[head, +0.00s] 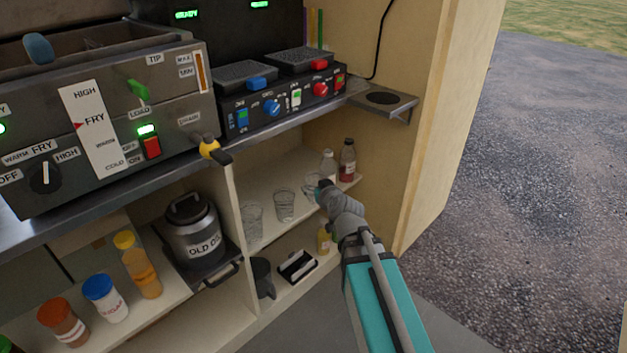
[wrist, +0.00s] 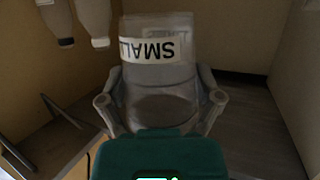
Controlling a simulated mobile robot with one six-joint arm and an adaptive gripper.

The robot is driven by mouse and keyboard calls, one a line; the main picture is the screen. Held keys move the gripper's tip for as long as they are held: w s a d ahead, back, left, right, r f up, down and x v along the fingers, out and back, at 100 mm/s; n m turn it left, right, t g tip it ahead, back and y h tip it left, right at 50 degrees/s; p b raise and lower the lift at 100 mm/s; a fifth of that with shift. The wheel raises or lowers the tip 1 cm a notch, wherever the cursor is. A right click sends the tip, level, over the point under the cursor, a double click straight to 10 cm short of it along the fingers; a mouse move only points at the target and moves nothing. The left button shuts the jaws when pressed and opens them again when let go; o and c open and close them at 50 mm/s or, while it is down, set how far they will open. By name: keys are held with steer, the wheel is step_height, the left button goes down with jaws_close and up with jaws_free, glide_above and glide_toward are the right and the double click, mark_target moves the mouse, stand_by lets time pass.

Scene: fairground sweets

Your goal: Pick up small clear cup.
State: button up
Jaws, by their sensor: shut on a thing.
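The small clear cup (wrist: 158,76) fills the middle of the wrist view, with a white label that reads SMALL upside down. My gripper (wrist: 160,100) has one finger on each side of the cup and is shut on it. In the head view the cup (head: 309,186) shows at the right end of the row of cups on the upper shelf, partly hidden behind my gripper (head: 324,188). I cannot tell whether its base touches the shelf.
Two more clear cups, a middle one (head: 284,206) and a left one (head: 252,221), stand to the left on the shelf. A white bottle (head: 328,165) and a dark red bottle (head: 347,162) stand close behind. The counter (head: 300,118) overhangs the shelf.

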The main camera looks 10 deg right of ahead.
steer(key=shift+s+r, duration=0.2)
steer(key=shift+s, duration=0.2)
steer(key=shift+r, duration=0.1)
stand_by(0.4)
